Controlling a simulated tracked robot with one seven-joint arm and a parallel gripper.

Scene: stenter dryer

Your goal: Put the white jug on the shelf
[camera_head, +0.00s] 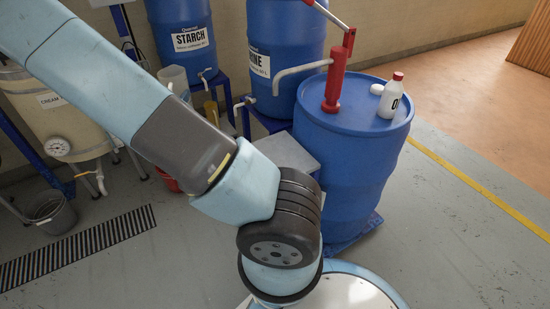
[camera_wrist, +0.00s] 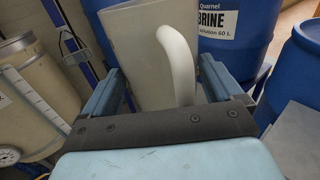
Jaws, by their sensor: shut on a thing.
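The white jug (camera_wrist: 148,60) is between the two fingers of my gripper (camera_wrist: 161,78) in the wrist view, its curved handle facing the camera. My gripper is shut on it. In the head view the upper part of the jug (camera_head: 174,78) shows behind my arm, in front of the starch barrel. My gripper is hidden behind my arm there. The jug's base is hidden, so I cannot tell whether it touches anything below. I cannot make out a clear shelf; a flat grey surface (camera_head: 288,151) lies low beside the blue barrels.
The starch barrel (camera_head: 183,38) and brine barrel (camera_head: 285,50) stand behind. A blue drum (camera_head: 345,165) at right carries a red pump (camera_head: 333,90) and white bottle (camera_head: 391,101). A cream tank (camera_head: 55,115) and grey bucket (camera_head: 50,212) stand left. Floor at right is clear.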

